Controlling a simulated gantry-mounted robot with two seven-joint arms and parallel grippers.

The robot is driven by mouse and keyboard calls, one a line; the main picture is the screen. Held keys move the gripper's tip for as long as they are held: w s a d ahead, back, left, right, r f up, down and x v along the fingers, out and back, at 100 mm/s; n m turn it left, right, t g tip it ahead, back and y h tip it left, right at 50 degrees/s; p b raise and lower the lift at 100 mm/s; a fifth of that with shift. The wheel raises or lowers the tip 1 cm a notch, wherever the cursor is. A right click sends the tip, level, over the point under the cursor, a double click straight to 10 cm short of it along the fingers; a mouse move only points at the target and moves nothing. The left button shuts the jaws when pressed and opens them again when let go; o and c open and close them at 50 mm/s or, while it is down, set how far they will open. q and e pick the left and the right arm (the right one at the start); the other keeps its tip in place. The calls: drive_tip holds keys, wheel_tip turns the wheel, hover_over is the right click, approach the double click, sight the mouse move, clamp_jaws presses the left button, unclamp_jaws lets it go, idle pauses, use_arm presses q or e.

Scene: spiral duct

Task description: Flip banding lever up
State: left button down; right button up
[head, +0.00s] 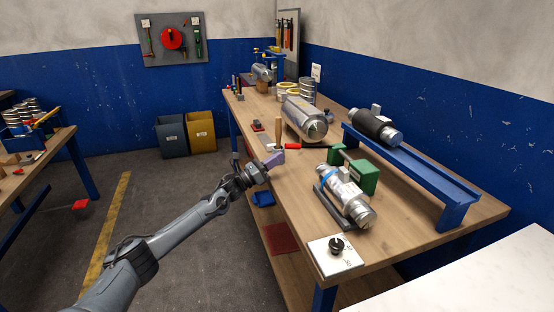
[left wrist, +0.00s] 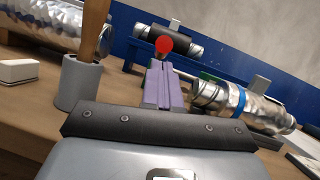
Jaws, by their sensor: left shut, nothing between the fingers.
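The lever's red grip (head: 293,146) lies low over the bench, with a thin rod running right toward the green banding tool (head: 368,175). In the left wrist view the red grip (left wrist: 164,45) shows just beyond my fingertips. My left gripper (head: 275,159) is shut and empty, its purple fingers (left wrist: 164,84) just left of and slightly below the grip in the head view. I cannot tell whether they touch it. A silver duct (head: 350,198) with a blue band (head: 328,176) rests on a grey cradle beside the green tool. My right gripper is out of view.
A wooden-handled tool (head: 278,132) stands in a grey cup (left wrist: 80,82) close to my left gripper. A large silver duct (head: 304,118) lies behind. A blue rail stand (head: 420,172) carries a dark roller. A white plate with a black knob (head: 336,245) sits at the front.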

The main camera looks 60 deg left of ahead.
use_arm(q)
drive_tip(key=shift+w+r, duration=0.2)
drive_tip(key=shift+r, duration=0.25)
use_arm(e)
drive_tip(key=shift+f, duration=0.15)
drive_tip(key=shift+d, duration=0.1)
